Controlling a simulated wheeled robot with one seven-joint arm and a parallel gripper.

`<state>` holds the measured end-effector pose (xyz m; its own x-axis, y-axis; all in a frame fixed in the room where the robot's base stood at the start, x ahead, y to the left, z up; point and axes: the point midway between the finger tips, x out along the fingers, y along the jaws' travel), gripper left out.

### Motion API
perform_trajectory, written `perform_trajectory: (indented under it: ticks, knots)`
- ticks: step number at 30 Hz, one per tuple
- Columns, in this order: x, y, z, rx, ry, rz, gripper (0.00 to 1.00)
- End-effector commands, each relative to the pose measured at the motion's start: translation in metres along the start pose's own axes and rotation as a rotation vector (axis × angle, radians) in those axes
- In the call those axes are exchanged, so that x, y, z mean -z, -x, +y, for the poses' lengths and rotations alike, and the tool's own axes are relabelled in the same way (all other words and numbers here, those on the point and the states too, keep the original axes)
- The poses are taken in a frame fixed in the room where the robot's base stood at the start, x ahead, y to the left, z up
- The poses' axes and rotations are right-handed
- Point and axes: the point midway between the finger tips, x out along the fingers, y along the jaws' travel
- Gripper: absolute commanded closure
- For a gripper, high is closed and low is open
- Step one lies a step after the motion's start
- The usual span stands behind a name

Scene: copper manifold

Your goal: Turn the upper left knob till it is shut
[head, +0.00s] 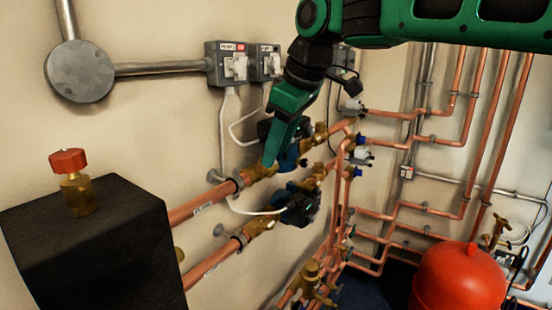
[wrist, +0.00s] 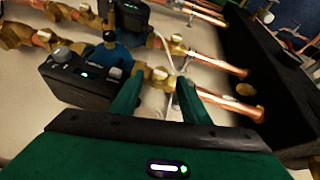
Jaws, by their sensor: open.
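The upper copper pipe carries a brass valve (head: 258,173) just left of the upper pump. I take this valve's knob as the upper left knob; in the head view my gripper partly covers it. In the wrist view the brass knob (wrist: 160,74) shows between and beyond my fingertips. My green gripper (head: 271,162) reaches down in front of the upper pipe, beside the valve. In the wrist view my gripper (wrist: 160,82) has its two fingers apart with nothing held. I cannot tell whether a finger touches the knob, nor how far the knob is turned.
The upper pump (wrist: 85,78) sits close beside my fingers. The lower pump (head: 299,204) and lower brass valve (head: 260,228) are below. A dark block (head: 90,245) with a red-topped valve (head: 70,180) stands at left. Grey switch boxes (head: 228,64) hang above. A red tank (head: 458,278) stands lower right.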

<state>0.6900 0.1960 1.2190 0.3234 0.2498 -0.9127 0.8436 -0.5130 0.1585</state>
Motion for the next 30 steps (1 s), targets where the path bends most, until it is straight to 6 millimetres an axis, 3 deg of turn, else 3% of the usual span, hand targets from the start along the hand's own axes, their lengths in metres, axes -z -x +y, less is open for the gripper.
perform_trajectory:
  ticks: [6, 17, 18, 23, 30]
  knots:
    - [0.0, -0.024, 0.0, 0.001, 0.0, -0.001, 0.58]
    - [-0.001, -0.029, 0.0, 0.0, -0.002, 0.0, 0.58]
    - [-0.001, -0.029, 0.0, 0.0, -0.002, 0.0, 0.61]
    - [-0.001, -0.029, 0.001, 0.0, -0.002, 0.0, 0.99]
    - [-0.002, -0.028, 0.001, -0.006, 0.004, 0.0, 0.99]
